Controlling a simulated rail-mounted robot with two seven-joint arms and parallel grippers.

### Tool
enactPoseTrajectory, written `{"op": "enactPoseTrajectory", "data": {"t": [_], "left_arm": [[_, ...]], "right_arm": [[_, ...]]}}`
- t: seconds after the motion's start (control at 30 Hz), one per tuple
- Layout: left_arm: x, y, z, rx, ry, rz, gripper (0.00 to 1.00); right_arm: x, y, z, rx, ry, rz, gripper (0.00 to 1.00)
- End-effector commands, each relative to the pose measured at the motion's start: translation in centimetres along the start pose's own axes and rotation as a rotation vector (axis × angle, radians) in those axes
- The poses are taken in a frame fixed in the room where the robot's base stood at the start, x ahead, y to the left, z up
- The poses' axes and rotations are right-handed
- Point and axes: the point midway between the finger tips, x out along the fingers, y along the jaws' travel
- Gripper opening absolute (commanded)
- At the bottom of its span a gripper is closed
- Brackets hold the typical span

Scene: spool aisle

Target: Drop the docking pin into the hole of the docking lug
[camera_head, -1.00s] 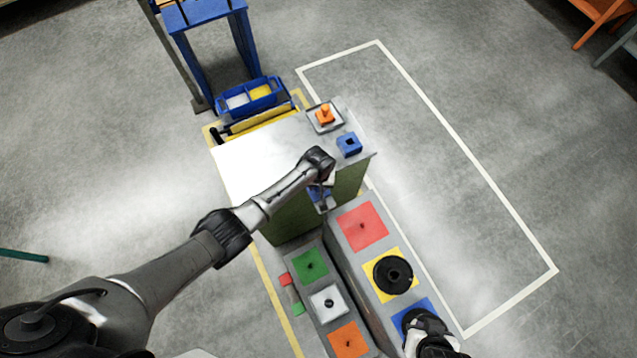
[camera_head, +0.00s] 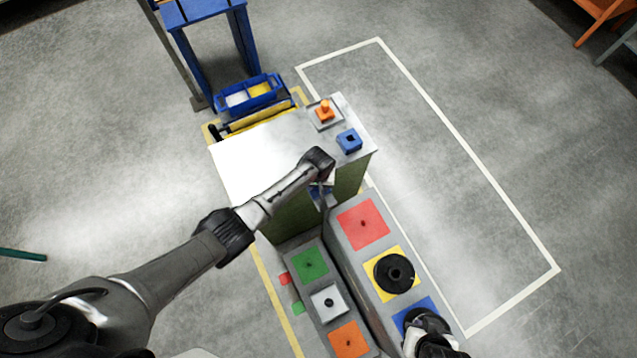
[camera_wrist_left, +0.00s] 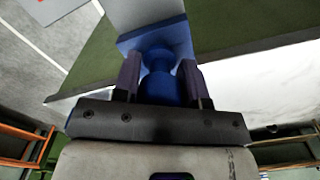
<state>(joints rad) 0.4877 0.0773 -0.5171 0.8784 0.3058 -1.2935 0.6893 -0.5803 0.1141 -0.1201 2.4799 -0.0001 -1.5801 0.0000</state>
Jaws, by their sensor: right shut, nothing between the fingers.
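My left gripper (camera_wrist_left: 160,80) is shut on the blue docking pin (camera_wrist_left: 160,92), with one dark finger on each side of it. The pin's far end lies in front of a blue bracket (camera_wrist_left: 182,35), which looks like the docking lug. Its hole is hidden, and I cannot tell whether the pin is in it. In the head view the lug (camera_head: 318,195) is partly covered by my left wrist, at the cabinet's near side. My right gripper (camera_head: 428,328) is shut and empty over a blue pad at the bottom.
A blue block (camera_head: 349,141) with a dark hole and an orange knob on a plate (camera_head: 325,111) stand on the cabinet top (camera_head: 245,170). Nearer are red (camera_head: 362,222) and green (camera_head: 310,263) pads and a black spool (camera_head: 394,272). Blue bins (camera_head: 250,95) stand behind.

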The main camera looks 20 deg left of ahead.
Motion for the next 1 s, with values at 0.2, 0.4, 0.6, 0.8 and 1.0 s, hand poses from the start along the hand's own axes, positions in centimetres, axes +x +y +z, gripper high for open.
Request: {"op": "enactPoseTrajectory", "data": {"t": [0.2, 0.4, 0.6, 0.8, 1.0], "left_arm": [[-0.1, 0.0, 0.0, 0.0, 0.001, 0.0, 0.6], [-0.1, 0.0, 0.0, 0.0, 0.001, 0.0, 0.67], [-0.6, 0.0, 0.0, 0.0, 0.001, 0.001, 0.67], [-3.7, 0.0, -0.1, -0.001, 0.003, 0.002, 0.67], [-7.8, 0.0, -0.1, 0.001, 0.004, 0.002, 0.67]], "right_arm": [[-0.1, 0.1, 0.0, -0.003, 0.0, 0.002, 0.0], [0.0, 0.3, 0.0, -0.009, -0.001, 0.007, 0.0], [-0.3, 0.3, 0.0, -0.01, -0.001, 0.008, 0.0], [-1.3, 0.3, -0.4, -0.008, -0.001, 0.007, 0.0], [-2.0, 0.2, -0.6, -0.004, 0.0, 0.003, 0.0]]}}
